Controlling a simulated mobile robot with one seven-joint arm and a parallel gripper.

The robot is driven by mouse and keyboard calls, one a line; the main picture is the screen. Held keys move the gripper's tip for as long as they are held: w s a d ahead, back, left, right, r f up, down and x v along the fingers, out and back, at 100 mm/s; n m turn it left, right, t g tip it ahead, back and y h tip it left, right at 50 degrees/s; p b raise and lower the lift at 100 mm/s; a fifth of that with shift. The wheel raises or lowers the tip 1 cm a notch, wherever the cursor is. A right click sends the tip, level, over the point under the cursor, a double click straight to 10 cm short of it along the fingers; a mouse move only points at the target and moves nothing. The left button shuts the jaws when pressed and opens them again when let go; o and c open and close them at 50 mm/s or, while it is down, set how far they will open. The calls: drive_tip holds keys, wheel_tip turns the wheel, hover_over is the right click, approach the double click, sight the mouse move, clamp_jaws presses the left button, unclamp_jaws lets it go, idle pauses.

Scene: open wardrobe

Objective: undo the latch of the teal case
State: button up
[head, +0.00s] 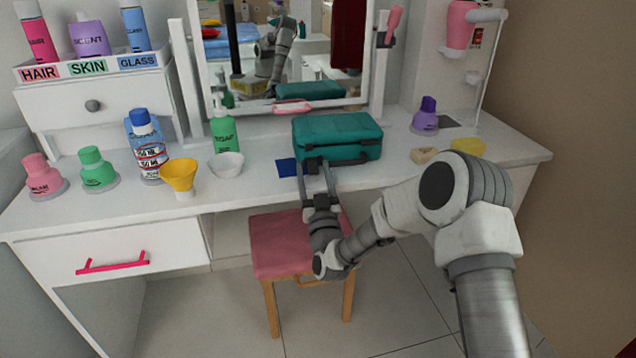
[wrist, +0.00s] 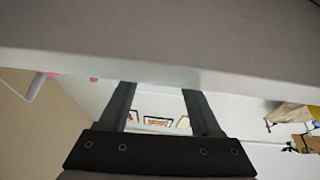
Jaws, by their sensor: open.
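The teal case (head: 345,129) sits closed on the white dressing table, below the mirror. A dark part shows low on its front, but the latch itself is too small or hidden to make out. My gripper (head: 314,163) is at the case's front left, its fingers apart and pointing at it. I cannot tell whether they touch the case. In the wrist view, my gripper (wrist: 157,88) is open with nothing between its fingers. The case cannot be made out there; a broad pale surface fills the top.
A green soap bottle (head: 224,130), white bowl (head: 227,165) and yellow funnel (head: 179,176) stand left of the case. A purple bottle (head: 426,115), tan block (head: 425,156) and yellow item (head: 468,146) are right. A pink stool (head: 290,243) stands below the table's front edge.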

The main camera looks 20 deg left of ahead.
drive_tip(key=shift+w+a+r+g+h, duration=0.1)
drive_tip(key=shift+w+r+g+h, duration=0.1)
drive_tip(key=shift+r+g+h, duration=0.6)
drive_tip(key=shift+w+r+g+h, duration=0.2)
drive_tip(key=shift+r+g, duration=0.3)
drive_tip(key=shift+g, duration=0.7)
drive_tip(key=p+v, duration=0.3)
drive_tip(key=v, duration=1.4)
drive_tip(key=shift+s, duration=0.2)
